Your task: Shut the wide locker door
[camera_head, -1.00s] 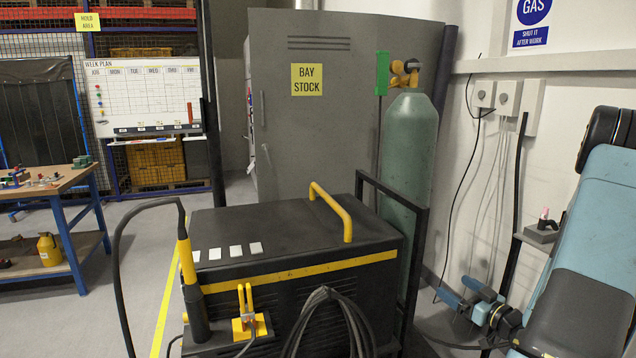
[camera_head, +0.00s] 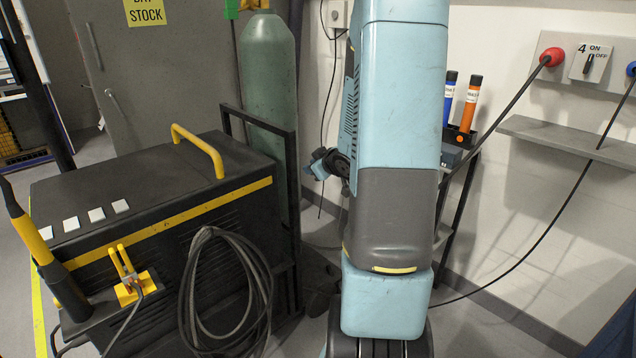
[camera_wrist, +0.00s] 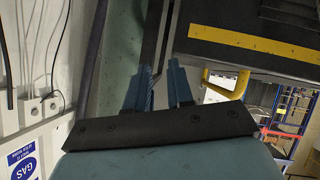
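The wide grey locker door (camera_head: 165,60) stands at the upper left of the head view, behind the welding cart. I cannot tell from this view how far the door stands open. My gripper (camera_head: 318,165) is right of the gas cylinder, well away from the door and touching nothing I can see. In the wrist view my gripper (camera_wrist: 160,82) has its two blue fingers apart with nothing held. The locker door is not clear there.
A black welding cart (camera_head: 150,200) with a yellow handle (camera_head: 198,145) and coiled cable stands before the door. A green gas cylinder (camera_head: 267,80) in a black frame stands right of it. The wall with a shelf (camera_head: 570,140) and hanging cables is close on my right.

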